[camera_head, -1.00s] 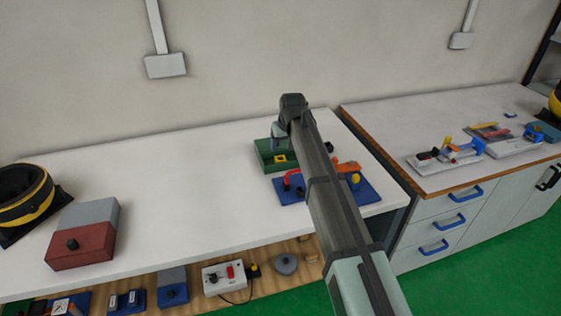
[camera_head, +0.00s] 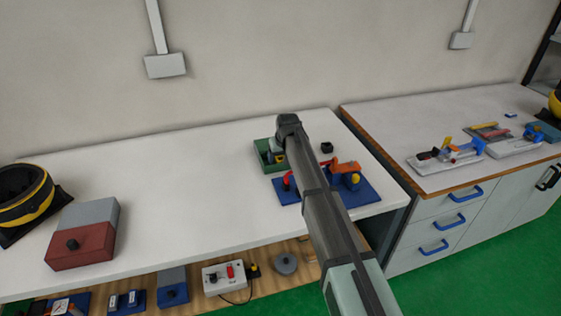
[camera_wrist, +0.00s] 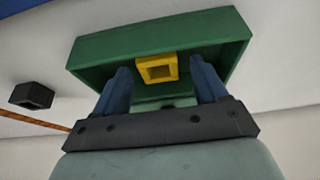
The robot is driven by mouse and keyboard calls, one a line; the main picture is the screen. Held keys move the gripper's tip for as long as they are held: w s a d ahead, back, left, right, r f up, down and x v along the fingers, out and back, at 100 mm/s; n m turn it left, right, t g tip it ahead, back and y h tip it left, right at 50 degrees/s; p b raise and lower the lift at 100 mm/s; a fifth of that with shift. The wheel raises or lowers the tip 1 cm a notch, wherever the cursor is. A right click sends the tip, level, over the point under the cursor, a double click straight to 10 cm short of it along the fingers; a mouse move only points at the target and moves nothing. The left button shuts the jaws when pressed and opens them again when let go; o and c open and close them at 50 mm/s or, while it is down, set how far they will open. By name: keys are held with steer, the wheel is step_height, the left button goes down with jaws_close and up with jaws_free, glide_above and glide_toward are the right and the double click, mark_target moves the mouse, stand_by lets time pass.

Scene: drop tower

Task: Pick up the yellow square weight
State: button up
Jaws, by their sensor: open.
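The yellow square weight (camera_wrist: 157,68) is a small square ring with a hole in its middle. In the wrist view it lies in the green tray (camera_wrist: 110,50), between the two blue fingers of my open gripper (camera_wrist: 160,80). I see a gap between the weight and each finger, and cannot tell how deep the fingertips reach. In the head view my gripper (camera_head: 276,153) is over the green tray (camera_head: 258,150), and my arm hides much of the tray.
A blue base with a red and orange device (camera_head: 352,178) stands just in front of the tray, partly behind my arm. A small black block (camera_head: 326,147) sits to the tray's right, also in the wrist view (camera_wrist: 32,95).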

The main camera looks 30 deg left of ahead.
steer(key=shift+c, duration=0.4)
steer(key=c, duration=1.2)
